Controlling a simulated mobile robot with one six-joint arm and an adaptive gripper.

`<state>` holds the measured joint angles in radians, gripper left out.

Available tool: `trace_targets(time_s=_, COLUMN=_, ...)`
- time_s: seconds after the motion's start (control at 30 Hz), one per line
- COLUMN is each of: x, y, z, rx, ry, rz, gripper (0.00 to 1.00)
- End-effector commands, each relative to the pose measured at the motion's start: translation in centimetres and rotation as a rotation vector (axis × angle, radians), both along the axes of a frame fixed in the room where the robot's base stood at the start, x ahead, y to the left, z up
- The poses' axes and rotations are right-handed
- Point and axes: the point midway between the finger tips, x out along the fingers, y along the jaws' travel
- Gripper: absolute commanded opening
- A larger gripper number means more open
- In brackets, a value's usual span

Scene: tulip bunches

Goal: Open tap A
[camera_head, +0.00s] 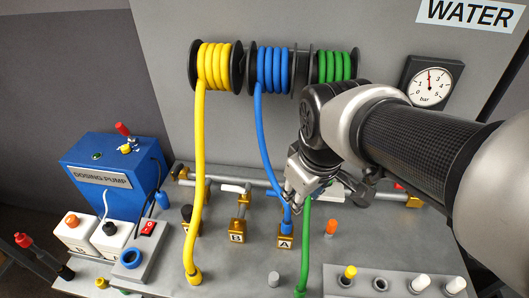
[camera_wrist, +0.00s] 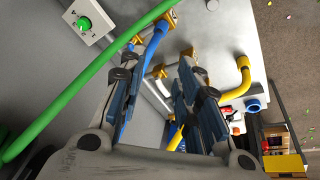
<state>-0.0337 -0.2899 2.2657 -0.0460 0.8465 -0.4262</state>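Tap A shows in the head view as a brass block labelled A (camera_head: 285,242), with the end of the blue hose (camera_head: 262,130) just above it. The tap's handle is not clearly visible; my arm and gripper cover part of that area. My gripper (camera_head: 296,190) is above and slightly right of the block, pointing down, apart from it. In the wrist view my gripper (camera_wrist: 158,66) has its two fingers spread with nothing held between them. The blue hose (camera_wrist: 150,45) runs behind the left finger to a brass fitting (camera_wrist: 168,19), whose label cannot be read.
Brass tap B (camera_head: 237,231) stands left of A. The yellow hose (camera_head: 198,150) hangs farther left. The green hose (camera_head: 305,245) drops close to my gripper's right side. The blue dosing pump (camera_head: 110,170) is at left; a pressure gauge (camera_head: 431,84) is on the wall.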

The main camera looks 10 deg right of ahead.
Motion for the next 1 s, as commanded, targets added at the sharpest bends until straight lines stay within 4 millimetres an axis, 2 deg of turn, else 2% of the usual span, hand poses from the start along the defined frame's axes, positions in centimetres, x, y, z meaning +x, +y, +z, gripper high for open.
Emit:
trace_targets(time_s=0.03, x=2.1, y=0.2, z=0.5, rx=-0.025, ry=0.025, rz=0.069, gripper=0.37)
trace_targets(time_s=0.17, x=7.2, y=0.7, z=-0.2, rx=-0.094, ry=0.067, rz=0.267, gripper=0.38)
trace_targets(time_s=0.3, x=12.1, y=1.4, z=-2.2, rx=-0.156, ry=0.110, rz=0.475, gripper=0.38)
trace_targets(time_s=0.4, x=14.7, y=1.9, z=-4.0, rx=-0.190, ry=0.133, rz=0.597, gripper=0.38)
trace_targets(time_s=0.5, x=16.4, y=2.2, z=-5.4, rx=-0.212, ry=0.148, rz=0.684, gripper=0.38)
trace_targets(time_s=0.6, x=17.2, y=2.4, z=-6.4, rx=-0.224, ry=0.157, rz=0.734, gripper=0.38)
trace_targets(time_s=0.77, x=17.7, y=2.4, z=-7.7, rx=-0.229, ry=0.159, rz=0.754, gripper=0.38)
trace_targets(time_s=1.0, x=18.4, y=2.1, z=-12.2, rx=-0.228, ry=0.162, rz=0.753, gripper=0.38)
